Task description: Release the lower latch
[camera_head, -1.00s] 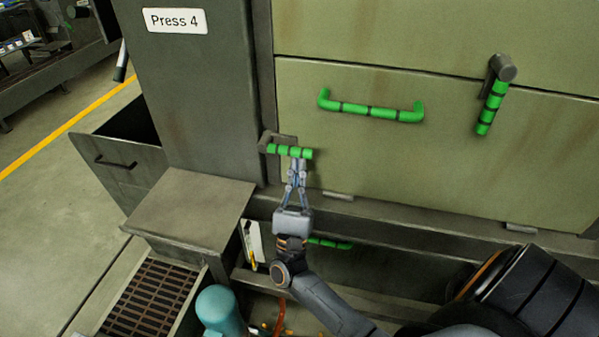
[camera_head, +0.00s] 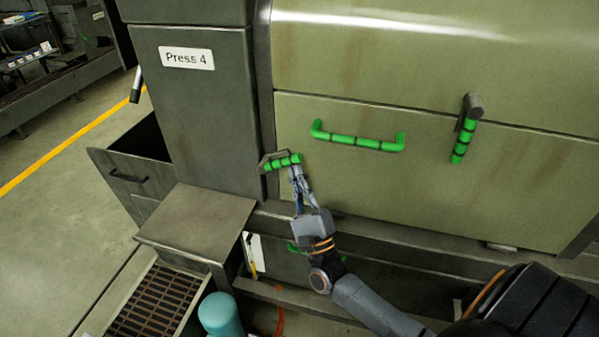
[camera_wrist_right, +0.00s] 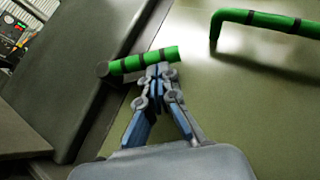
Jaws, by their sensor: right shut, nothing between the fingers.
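The lower latch (camera_head: 283,162) is a short green bar with dark bands on a dark pivot at the left edge of the green panel (camera_head: 400,185). It points right with its free end tilted slightly up. My right gripper (camera_head: 295,172) is shut with nothing held, and its fingertips meet the underside of the latch near its free end. Another green-banded latch (camera_head: 466,128) hangs down at the panel's upper right. My left gripper is not in view.
A green handle (camera_head: 357,141) sticks out of the panel just right of the lower latch. The grey post (camera_head: 195,110) with the Press 4 sign stands to the left. A metal ledge (camera_head: 197,220) and a teal cylinder (camera_head: 220,315) lie below left.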

